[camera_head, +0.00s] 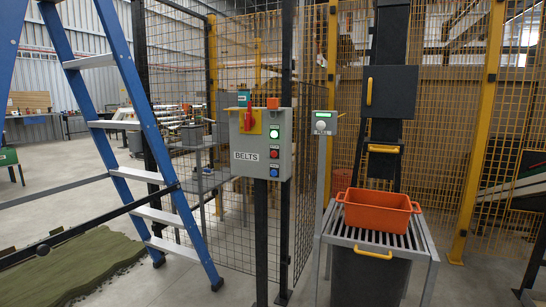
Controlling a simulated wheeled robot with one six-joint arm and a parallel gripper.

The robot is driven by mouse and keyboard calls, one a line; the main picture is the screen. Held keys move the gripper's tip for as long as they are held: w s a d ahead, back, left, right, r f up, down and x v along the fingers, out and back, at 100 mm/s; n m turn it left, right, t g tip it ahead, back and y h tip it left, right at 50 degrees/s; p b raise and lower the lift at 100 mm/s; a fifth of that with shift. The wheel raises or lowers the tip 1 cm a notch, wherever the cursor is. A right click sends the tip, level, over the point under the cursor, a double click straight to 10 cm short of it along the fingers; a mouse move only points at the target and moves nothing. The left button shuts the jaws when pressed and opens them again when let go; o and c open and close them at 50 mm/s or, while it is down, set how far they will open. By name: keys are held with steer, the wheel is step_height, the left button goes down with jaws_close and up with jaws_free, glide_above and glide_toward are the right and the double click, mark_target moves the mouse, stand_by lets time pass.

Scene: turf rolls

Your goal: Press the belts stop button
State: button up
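A grey control box (261,143) labelled BELTS stands on a dark post in the middle of the view. On its right side is a column of three round buttons. The top one is a green button (274,134) that looks lit, the middle one is a red button (274,154), and the bottom one is a blue button (274,172). A red rotary handle (249,121) on a yellow plate is at the box's upper left. No label by the red button can be read. My gripper is not in view.
A blue stepladder (140,125) stands at the left, near green turf (75,268). Mesh fencing with yellow posts is behind the box. To the right are a small panel with a green display (323,123) and an orange crate (377,212) on a slatted stand (415,243).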

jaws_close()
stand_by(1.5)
